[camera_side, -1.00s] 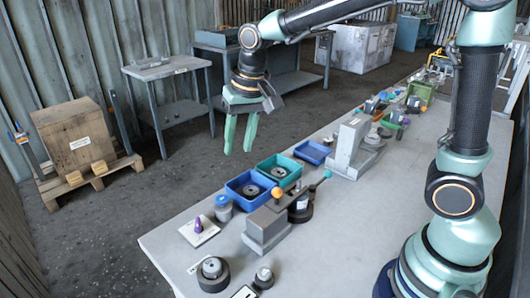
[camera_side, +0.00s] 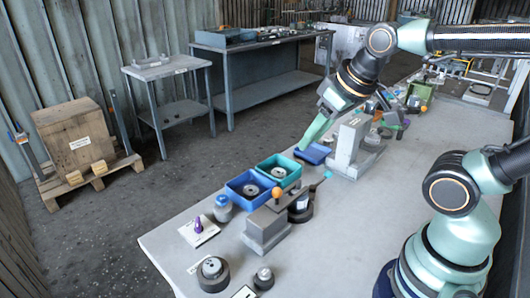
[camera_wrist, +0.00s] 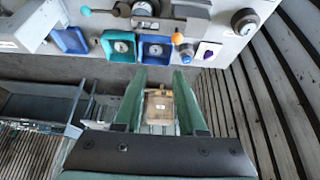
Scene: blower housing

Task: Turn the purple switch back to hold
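The purple switch (camera_side: 198,224) stands upright on a small white plate (camera_side: 205,234) near the left edge of the bench. It shows again in the wrist view as a purple spot (camera_wrist: 208,53) at the upper right; I cannot read its setting or the plate's marks. My gripper (camera_side: 308,142) is in the air near the far edge of the bench, well up and right of the switch in the side view. Its green fingers (camera_wrist: 158,78) are spread with nothing between them in the wrist view. It touches nothing that I can see.
A blue tray (camera_side: 233,195) and a teal tray (camera_side: 263,171) stand between switch and gripper. A grey block with an orange-knobbed lever (camera_side: 277,193) and a blue-grey jar (camera_side: 223,213) are close by. A tall grey fixture (camera_side: 346,150) stands beyond. Round dark parts (camera_side: 213,280) lie in front.

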